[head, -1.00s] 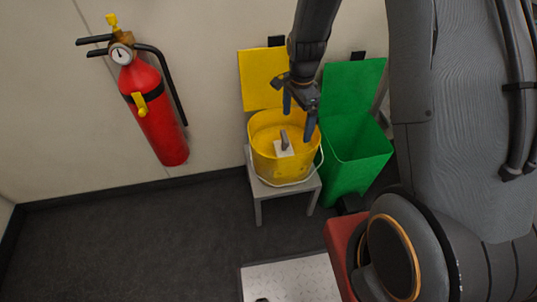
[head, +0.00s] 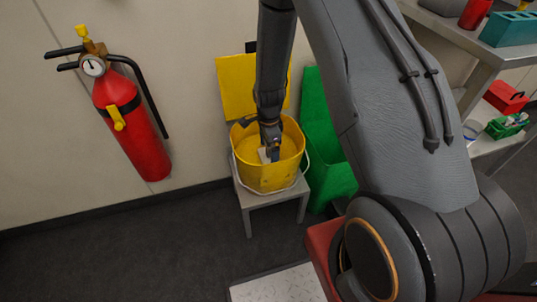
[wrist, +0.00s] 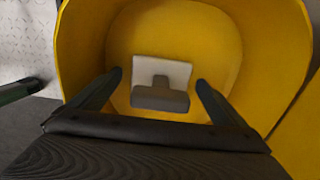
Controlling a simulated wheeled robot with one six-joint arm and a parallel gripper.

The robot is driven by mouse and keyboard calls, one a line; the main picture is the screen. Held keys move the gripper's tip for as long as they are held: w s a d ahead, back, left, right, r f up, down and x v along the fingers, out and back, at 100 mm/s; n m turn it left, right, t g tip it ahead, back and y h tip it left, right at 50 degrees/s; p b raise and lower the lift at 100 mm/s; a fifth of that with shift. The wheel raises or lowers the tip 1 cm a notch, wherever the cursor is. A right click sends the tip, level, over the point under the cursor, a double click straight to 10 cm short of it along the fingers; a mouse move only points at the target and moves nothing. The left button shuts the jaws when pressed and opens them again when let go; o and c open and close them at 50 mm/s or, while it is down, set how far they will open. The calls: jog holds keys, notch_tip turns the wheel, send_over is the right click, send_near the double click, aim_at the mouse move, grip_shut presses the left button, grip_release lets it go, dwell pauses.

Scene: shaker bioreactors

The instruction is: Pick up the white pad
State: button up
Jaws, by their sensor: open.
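The white pad (wrist: 178,72) lies inside the yellow bucket (wrist: 255,40), with a dark grey handle (wrist: 160,98) standing on it. In the head view the pad (head: 263,155) is partly hidden by my gripper (head: 271,152), which reaches down into the bucket (head: 268,182). In the wrist view my gripper (wrist: 151,84) is open, with one finger to the left and one to the right of the grey handle. Gaps show between the fingers and the handle. I cannot tell how far above the pad the fingertips are.
The bucket stands on a small grey stool (head: 272,200). A red fire extinguisher (head: 130,115) hangs on the wall at left. A shelf table (head: 480,75) with several items is at right.

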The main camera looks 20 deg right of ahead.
jog(key=shift+f, duration=0.15)
jog(key=c, duration=1.3)
jog(key=shift+o, duration=0.2)
notch_tip(320, 180, up, 10)
jog(key=shift+r+p, duration=0.1)
jog(key=shift+p, duration=0.35)
